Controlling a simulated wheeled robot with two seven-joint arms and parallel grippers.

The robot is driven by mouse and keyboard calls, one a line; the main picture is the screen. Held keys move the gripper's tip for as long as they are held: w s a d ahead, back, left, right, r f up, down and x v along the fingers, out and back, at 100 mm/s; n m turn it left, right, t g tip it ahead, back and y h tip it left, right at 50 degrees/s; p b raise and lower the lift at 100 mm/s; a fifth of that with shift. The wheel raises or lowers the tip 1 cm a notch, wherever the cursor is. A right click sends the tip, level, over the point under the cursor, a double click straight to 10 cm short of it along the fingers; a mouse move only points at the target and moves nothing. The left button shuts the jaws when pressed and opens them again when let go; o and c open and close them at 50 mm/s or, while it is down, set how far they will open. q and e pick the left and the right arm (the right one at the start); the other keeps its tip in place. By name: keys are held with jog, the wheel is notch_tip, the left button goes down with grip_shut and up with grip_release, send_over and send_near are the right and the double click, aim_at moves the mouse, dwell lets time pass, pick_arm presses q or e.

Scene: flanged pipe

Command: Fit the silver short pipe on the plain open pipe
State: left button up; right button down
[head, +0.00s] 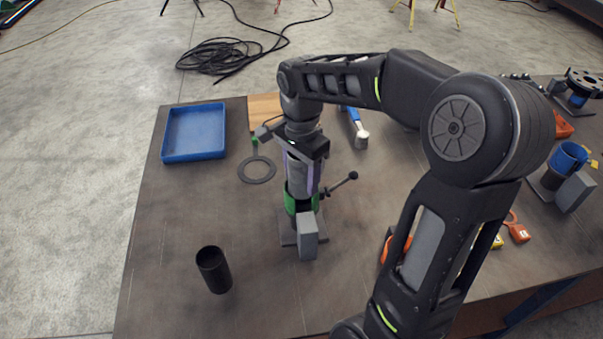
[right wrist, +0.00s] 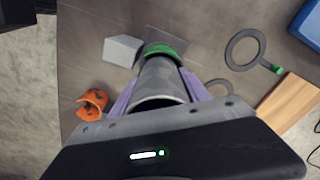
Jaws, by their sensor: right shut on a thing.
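My right gripper (head: 301,178) points down at the middle of the table, its purple fingers shut on the silver short pipe (right wrist: 162,82). The pipe stands about upright between the fingers, directly over a green-collared upright fitting (head: 297,203) on a square base plate (head: 286,230). In the right wrist view the green collar (right wrist: 163,49) rings the pipe's far end. I cannot tell whether the pipe is seated in it or just above it. A plain black open pipe (head: 214,270) stands apart at the front left. My left gripper is not in view.
A grey block (head: 307,238) stands at the base plate's front. A lever with a ball knob (head: 341,184) sticks out on its right. A blue tray (head: 194,132), a flat ring (head: 257,170) and a wooden board (head: 263,108) lie behind. A blue-collared fitting (head: 567,158) stands far right.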

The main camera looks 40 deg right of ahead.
jog(key=shift+f, duration=0.2)
dwell(0.4)
jog(key=shift+c, duration=2.3)
grip_release()
jog(key=shift+r+p, duration=2.45)
jog(key=shift+r, duration=1.4)
